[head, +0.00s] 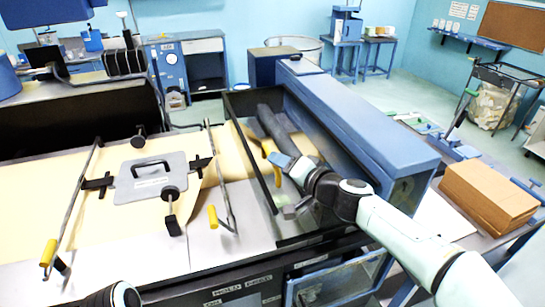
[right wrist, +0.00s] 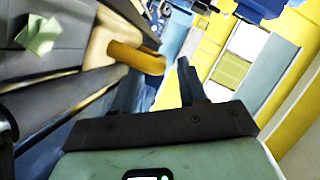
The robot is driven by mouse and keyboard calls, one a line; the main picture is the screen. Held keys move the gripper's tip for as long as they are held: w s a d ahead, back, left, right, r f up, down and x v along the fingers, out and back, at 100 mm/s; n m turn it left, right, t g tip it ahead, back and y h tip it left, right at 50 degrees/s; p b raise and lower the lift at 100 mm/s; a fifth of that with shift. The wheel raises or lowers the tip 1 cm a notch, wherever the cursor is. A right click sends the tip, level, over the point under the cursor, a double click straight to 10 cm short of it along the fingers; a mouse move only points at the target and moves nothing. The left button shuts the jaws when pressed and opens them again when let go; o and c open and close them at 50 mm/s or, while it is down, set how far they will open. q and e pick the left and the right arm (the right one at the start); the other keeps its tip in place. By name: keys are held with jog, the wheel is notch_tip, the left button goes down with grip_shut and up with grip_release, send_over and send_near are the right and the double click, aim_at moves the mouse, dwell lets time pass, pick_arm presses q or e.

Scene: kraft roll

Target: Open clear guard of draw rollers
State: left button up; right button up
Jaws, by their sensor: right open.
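The draw rollers, one a dark roller (head: 272,125), lie in a black-framed bay beside the blue housing. The black frame bar (head: 252,165) edges the bay on its left. The clear guard's panel is hard to make out, and I cannot tell whether it is open or shut. A yellow handle (head: 275,172) is in the bay. My right gripper (head: 272,157) is over the bay, close to this handle. In the right wrist view my fingers (right wrist: 158,78) are apart and empty, with a yellow handle (right wrist: 137,57) just beyond them. I cannot tell whether they touch it. My left gripper is out of view.
The long blue housing (head: 355,115) stands right of the bay. A grey plate with a black handle (head: 150,180) lies on the kraft paper (head: 90,215). Rods with yellow grips (head: 213,217) stand on the left. Brown sheets (head: 488,195) are stacked at right.

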jog(key=x, duration=0.4)
jog(key=shift+p, duration=0.3)
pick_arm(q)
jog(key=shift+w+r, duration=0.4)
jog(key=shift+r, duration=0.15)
pick_arm(e)
grip_shut()
jog(key=shift+r, duration=0.1)
